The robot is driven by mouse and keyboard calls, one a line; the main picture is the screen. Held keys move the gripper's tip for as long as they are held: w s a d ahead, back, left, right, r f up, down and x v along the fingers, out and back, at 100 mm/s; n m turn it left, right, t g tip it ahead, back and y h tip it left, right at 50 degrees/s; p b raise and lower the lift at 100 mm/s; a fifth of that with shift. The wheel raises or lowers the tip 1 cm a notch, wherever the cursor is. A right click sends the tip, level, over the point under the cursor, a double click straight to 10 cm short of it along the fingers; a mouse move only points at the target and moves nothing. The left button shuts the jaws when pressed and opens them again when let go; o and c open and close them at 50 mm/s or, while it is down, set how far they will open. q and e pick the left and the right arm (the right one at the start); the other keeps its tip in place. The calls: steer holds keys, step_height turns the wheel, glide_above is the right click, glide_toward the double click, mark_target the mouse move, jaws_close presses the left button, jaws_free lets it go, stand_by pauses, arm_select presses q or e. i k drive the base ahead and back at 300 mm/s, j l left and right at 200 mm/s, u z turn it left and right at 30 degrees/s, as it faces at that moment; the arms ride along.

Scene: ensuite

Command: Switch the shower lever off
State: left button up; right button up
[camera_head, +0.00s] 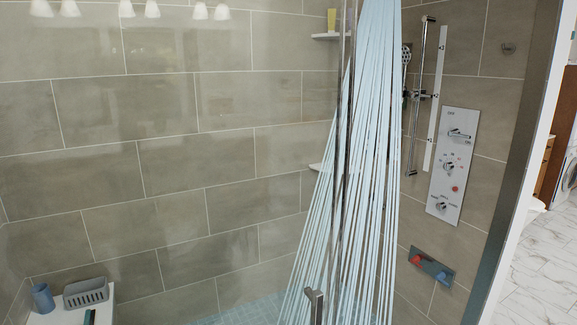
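The shower control panel (447,185) is a tall pale plate on the tiled wall at the right. Its shower lever (459,134) is a short chrome handle near the top and points to the right. The word OFF is printed above the lever and a small label sits at its right end. Two round chrome knobs and a red dot are below it. Pale blue streams of water (370,150) fall in the middle of the view. Neither of my grippers is in view.
A vertical glass edge with a handle (314,303) stands in front of the water. A hand shower (405,62) hangs on a rail left of the panel. A wall holder (432,265) is below it. A ledge with a grey basket (86,292) is lower left. Open marble floor (536,270) lies at the right.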

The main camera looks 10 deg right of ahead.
mark_target(456, 132)
steer(key=i+z, duration=0.1)
steer(key=z, duration=1.35)
steer(key=i+l, duration=0.2)
steer(key=l, duration=0.15)
steer(key=i+l, duration=0.2)
steer(key=l, duration=0.15)
steer(key=i+l, duration=0.15)
steer(key=l, duration=0.2)
steer(key=i+j+z, duration=0.1)
steer(key=i+z, duration=0.15)
steer(key=i, duration=1.55)
